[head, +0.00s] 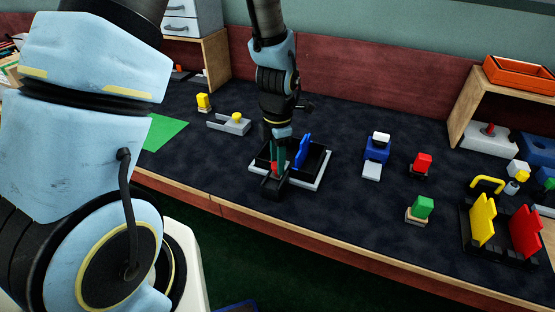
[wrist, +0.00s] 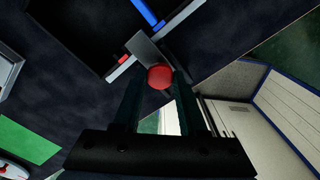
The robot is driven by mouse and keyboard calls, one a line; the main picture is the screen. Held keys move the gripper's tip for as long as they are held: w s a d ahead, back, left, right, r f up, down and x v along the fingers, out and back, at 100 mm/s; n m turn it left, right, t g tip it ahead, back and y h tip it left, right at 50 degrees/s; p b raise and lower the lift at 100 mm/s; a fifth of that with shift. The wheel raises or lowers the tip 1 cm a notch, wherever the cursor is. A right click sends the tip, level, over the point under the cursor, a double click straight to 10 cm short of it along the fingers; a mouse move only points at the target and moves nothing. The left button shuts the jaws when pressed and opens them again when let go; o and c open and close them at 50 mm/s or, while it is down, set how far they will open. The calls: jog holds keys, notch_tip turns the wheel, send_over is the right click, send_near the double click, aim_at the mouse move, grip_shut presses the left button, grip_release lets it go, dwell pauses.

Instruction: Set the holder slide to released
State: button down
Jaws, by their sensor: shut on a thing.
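The holder (head: 321,174) is a dark tray with a pale rim and an upright blue plate (head: 303,151), on the dark bench mat. In the wrist view, a grey slide block (wrist: 144,48) with a round red knob (wrist: 160,76) sits at the holder's edge. A red mark (wrist: 125,60) lies beside the block and a blue strip (wrist: 146,12) lies further along. My gripper (head: 275,170) points down at the holder's near left side. In the wrist view, its fingers (wrist: 158,80) are shut on the red knob. The fingers partly hide the knob in the head view.
A grey fixture with a yellow knob (head: 236,119) stands to the left. A blue-and-white block (head: 376,148), red block (head: 423,162) and green block (head: 422,207) stand to the right. A black rack with yellow and red plates (head: 482,220) is further right. Bare mat lies between.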

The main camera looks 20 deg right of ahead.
jog(key=shift+s+a, duration=1.2)
jog(key=shift+s, duration=0.1)
jog(key=shift+c, duration=2.2)
grip_release()
notch_tip(320, 180, up, 11)
jog(key=b, duration=0.1)
jog(key=shift+f, duration=0.1)
